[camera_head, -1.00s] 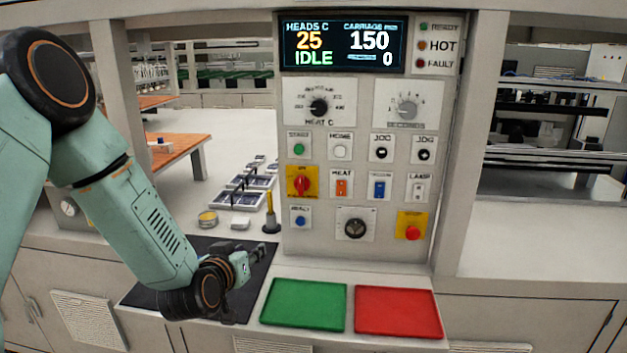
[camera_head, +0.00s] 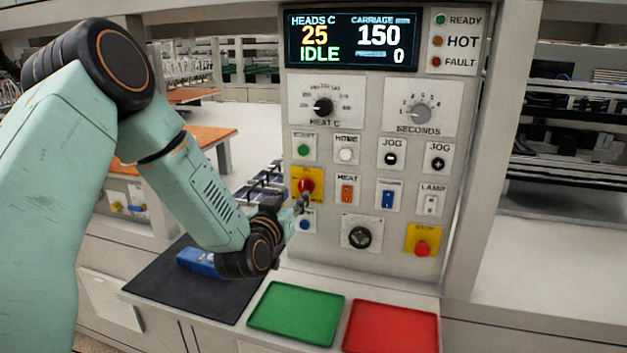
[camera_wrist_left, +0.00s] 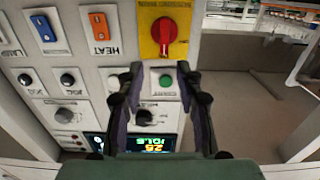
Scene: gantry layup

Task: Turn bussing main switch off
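The main switch is a red rotary knob (camera_head: 306,185) on a yellow plate, on the left side of the control panel. In the left wrist view the panel appears upside down, and the red knob (camera_wrist_left: 165,32) is at the top centre with its grip bar roughly upright. My left gripper (camera_head: 301,204) is just in front of the panel by the lower part of the yellow plate. In the left wrist view its fingers (camera_wrist_left: 156,74) are spread and empty, with the knob beyond the tips. Contact is not visible. My right gripper is out of view.
The green START button (camera_head: 303,151) and the orange HEAT rocker (camera_head: 347,193) are close to the switch. A red stop button (camera_head: 422,248) is at lower right. A green tray (camera_head: 297,313), a red tray (camera_head: 391,328) and a blue object (camera_head: 197,262) on a black mat lie below.

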